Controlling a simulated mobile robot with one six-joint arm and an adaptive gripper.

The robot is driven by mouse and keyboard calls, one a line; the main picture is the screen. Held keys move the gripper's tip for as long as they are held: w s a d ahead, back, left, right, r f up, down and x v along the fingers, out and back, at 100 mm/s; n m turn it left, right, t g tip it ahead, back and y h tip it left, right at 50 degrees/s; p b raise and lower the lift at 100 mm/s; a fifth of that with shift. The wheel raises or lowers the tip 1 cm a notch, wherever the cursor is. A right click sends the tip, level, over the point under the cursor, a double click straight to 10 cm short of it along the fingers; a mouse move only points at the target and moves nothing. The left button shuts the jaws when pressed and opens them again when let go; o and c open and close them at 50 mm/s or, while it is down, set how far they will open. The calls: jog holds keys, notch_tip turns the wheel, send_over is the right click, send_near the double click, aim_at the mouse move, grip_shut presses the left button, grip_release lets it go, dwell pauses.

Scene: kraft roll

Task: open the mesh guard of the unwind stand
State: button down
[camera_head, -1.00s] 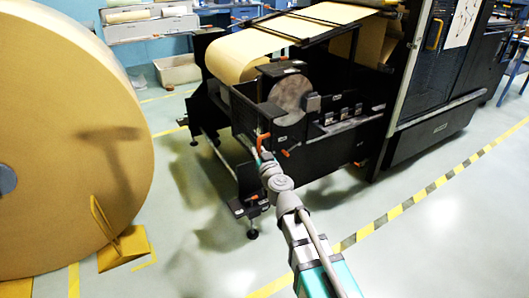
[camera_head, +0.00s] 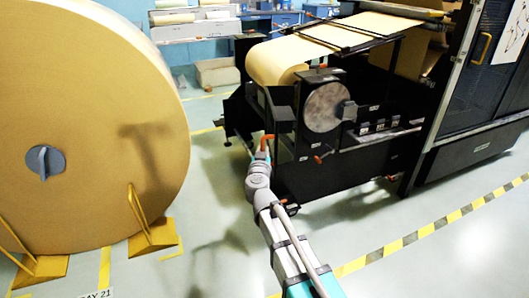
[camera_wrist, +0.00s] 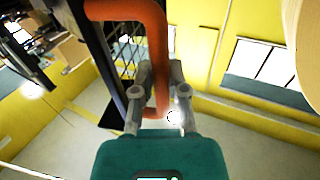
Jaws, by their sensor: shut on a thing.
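The unwind stand (camera_head: 330,165) is a black frame at centre, carrying a kraft roll (camera_head: 275,62). Its mesh guard (camera_head: 271,108) shows nearly edge-on as a thin dark panel at the stand's near left side. The wrist view shows its black mesh (camera_wrist: 126,48) beside the handle. The orange guard handle (camera_head: 267,138) is a bent bar, large in the wrist view (camera_wrist: 150,25). My gripper (camera_head: 263,157) is at this handle. In the wrist view my gripper (camera_wrist: 160,92) has its two fingers shut on the handle's lower part. The exact contact is partly hidden.
A big kraft roll (camera_head: 95,110) stands at left, with yellow wedge chocks (camera_head: 152,238) at its foot. Clear floor (camera_head: 210,200) lies between roll and stand. The black machine (camera_head: 470,125) is at right, behind yellow-black floor tape (camera_head: 410,238). A pale bin (camera_head: 217,72) is behind.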

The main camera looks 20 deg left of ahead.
jog(key=shift+s, duration=0.1)
jog(key=c, duration=0.6)
grip_release()
jog(key=shift+d, duration=0.1)
jog(key=shift+c, duration=0.2)
jog(key=v, duration=1.1)
jog(key=shift+s+d, duration=0.2)
jog(key=shift+s, duration=0.15)
jog(key=shift+w+r, duration=0.1)
